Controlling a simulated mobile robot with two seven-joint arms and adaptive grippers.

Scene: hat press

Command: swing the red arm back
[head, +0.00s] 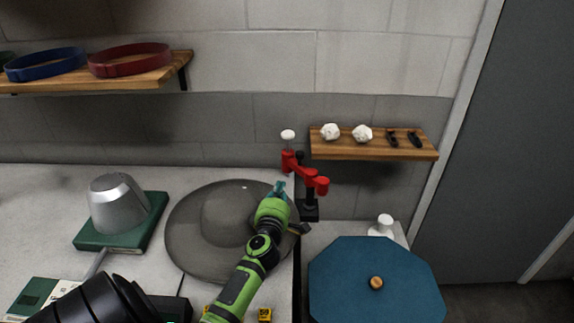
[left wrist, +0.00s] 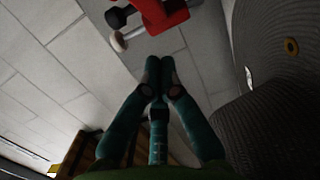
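The red arm (head: 305,174) is a jointed red bar on a black post (head: 309,210) at the right end of the counter. It also shows at the top of the left wrist view (left wrist: 165,14). A white knob (head: 288,134) stands at its left end. My left gripper (head: 280,187) is just left of the red arm in the head view, over the right brim of the grey hat (head: 207,222). In the left wrist view its fingertips (left wrist: 159,70) are together with nothing visible between them, apart from the red arm in the picture. My right gripper is not in view.
A silver dome (head: 117,205) on a green base stands left of the hat. A wooden shelf (head: 375,150) with white lumps and black pieces hangs behind, right of the red arm. A blue octagonal top (head: 340,285) with a wooden knob stands at the front right.

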